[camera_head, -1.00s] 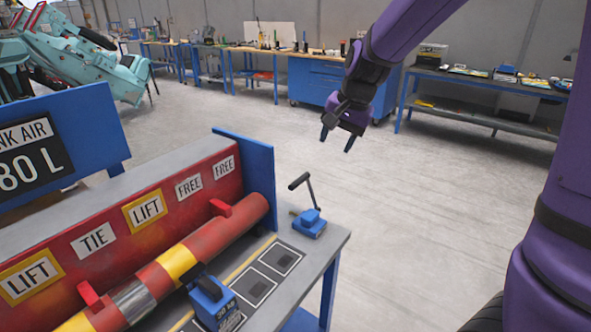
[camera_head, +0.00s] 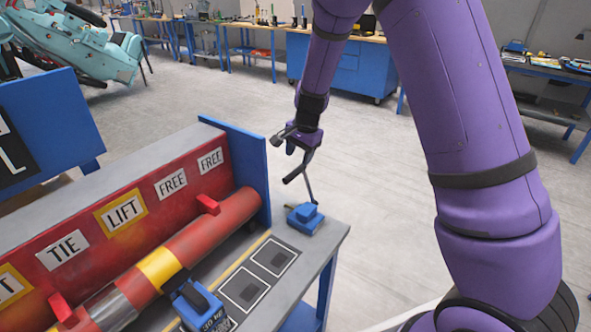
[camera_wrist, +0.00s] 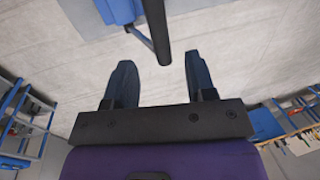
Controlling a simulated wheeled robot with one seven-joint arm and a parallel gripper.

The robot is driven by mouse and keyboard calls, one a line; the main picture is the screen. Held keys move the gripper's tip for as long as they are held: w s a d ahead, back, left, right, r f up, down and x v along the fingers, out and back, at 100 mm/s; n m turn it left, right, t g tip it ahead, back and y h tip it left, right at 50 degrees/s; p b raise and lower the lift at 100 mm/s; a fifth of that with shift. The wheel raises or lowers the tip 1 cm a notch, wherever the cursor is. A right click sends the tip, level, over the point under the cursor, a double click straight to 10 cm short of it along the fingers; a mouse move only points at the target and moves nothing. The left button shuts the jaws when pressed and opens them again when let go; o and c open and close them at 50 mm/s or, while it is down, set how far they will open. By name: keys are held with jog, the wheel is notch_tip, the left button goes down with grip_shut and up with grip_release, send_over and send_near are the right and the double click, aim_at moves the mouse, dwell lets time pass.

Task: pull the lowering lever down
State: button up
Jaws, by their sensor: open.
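The lowering lever (camera_head: 309,186) stands up from its blue base (camera_head: 303,217) at the right end of the bench, with a dark handle bar (camera_head: 293,174) at its top. My gripper (camera_head: 302,150) is open just above and behind that handle. In the wrist view, my gripper (camera_wrist: 160,60) has its two fingers spread. The dark handle (camera_wrist: 156,28) reaches into the gap between the fingertips, apart from both. Part of the blue base (camera_wrist: 118,10) shows at the top left there. The fingertips are partly hidden behind the lever in the head view.
The bench (camera_head: 325,240) carries a red and yellow cylinder (camera_head: 200,235), a red panel with TIE, LIFT and FREE labels, and a blue upright plate (camera_head: 243,170) left of the lever. A blue block (camera_head: 198,305) stands in front.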

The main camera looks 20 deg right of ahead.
aim_at(296, 171)
jog(key=f, duration=0.4)
jog(key=w+f, duration=0.1)
jog(key=f, duration=0.1)
jog(key=shift+a+f, duration=0.2)
jog(key=shift+a, duration=0.2)
grip_shut()
